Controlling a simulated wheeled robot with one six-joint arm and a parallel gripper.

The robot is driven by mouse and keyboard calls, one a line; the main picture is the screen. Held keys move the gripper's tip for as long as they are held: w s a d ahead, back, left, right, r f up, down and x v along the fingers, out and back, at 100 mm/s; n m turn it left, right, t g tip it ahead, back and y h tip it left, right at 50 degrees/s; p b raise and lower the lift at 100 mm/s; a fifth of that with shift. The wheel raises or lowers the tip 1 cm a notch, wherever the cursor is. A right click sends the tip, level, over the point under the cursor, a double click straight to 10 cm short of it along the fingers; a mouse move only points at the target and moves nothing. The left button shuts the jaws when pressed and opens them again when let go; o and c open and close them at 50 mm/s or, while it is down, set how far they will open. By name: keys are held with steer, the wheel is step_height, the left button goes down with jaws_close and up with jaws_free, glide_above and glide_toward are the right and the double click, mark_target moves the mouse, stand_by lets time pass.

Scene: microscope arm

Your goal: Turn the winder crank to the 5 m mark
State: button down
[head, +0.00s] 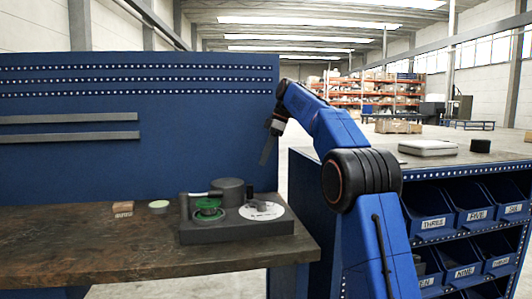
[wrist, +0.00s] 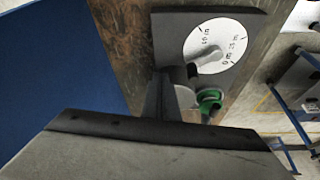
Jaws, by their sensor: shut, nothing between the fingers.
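The winder (head: 240,232) is a dark grey base on the workbench. It carries a grey drum (head: 231,190), a green spool (head: 208,210) with a dark bar above it, and a white dial (head: 262,211) at its right. The dial shows in the wrist view (wrist: 222,34) with black marks and lettering, too small to read surely. A light grey pointer-like piece lies over its lower left. The green spool (wrist: 210,98) is partly hidden. I cannot tell the crank's reading. My gripper (head: 266,152) is shut and empty, above and apart from the winder; its finger shows in the wrist view (wrist: 155,95).
A small wooden block (head: 122,208) and a pale green disc (head: 159,205) lie left of the winder. A blue perforated panel (head: 150,150) stands behind the bench. A blue bin cabinet (head: 430,190) stands at the right. The bench's left and front are clear.

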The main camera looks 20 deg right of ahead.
steer(key=s+d+m+t+y, duration=0.1)
steer(key=s+d+m+t, duration=0.35)
steer(key=s+m, duration=0.95)
steer(key=shift+m, duration=0.7)
steer(key=x, duration=0.6)
steer(key=w+x, duration=0.1)
steer(key=x, duration=0.3)
steer(key=shift+d, duration=0.25)
steer(key=shift+w+a, duration=0.15)
steer(key=shift+a, duration=1)
steer(key=shift+w+a, duration=0.15)
steer(key=shift+a, duration=0.65)
